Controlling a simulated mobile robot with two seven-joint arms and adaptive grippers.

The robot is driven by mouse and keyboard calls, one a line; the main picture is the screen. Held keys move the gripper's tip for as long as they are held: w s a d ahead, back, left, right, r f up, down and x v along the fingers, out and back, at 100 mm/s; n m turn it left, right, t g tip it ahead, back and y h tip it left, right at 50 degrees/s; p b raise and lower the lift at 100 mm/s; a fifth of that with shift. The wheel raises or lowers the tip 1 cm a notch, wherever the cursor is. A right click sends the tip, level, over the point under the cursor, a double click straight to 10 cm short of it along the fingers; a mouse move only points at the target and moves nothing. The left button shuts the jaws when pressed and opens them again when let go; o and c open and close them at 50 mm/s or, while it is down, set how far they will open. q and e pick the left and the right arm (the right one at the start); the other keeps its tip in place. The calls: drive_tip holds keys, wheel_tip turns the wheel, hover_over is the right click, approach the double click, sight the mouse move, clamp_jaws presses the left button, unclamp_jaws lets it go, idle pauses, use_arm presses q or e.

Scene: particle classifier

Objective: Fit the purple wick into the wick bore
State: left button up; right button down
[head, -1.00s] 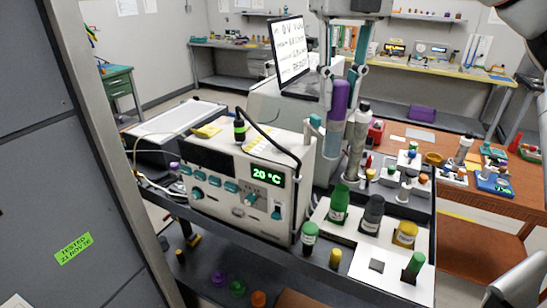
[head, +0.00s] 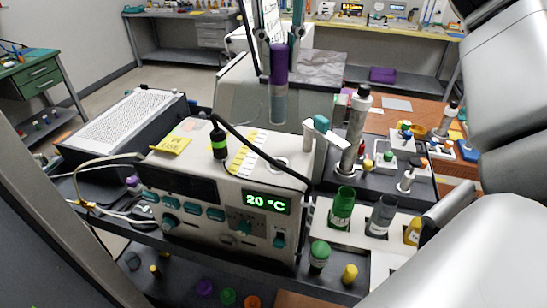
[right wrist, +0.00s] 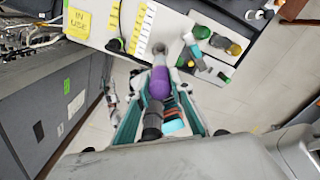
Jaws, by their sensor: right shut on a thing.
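The purple wick (head: 278,66) is an upright purple cylinder with a grey, see-through lower part. My right gripper (head: 277,42) comes down from the top of the head view and is shut around its upper part. The wick hangs apart from the bench instrument (head: 222,215), which has a green "20 °C" display. In the right wrist view the purple part (right wrist: 159,82) lies between the teal fingers of my gripper (right wrist: 163,78). My left gripper is not in view.
Green, grey and yellow vials sit in a white rack (head: 318,215) at the front right.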

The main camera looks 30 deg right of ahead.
sight(279, 124)
wheel_tip(279, 124, down, 13)
drive_tip(key=shift+s+d+r, duration=0.1)
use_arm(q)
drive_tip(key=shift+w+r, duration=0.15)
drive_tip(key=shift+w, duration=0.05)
use_arm(e)
wheel_tip(279, 124, down, 5)
drive_tip(key=shift+f, duration=0.1)
drive_tip(key=shift+f, duration=0.15)
drive_tip(key=c, duration=1.8)
unclamp_jaws()
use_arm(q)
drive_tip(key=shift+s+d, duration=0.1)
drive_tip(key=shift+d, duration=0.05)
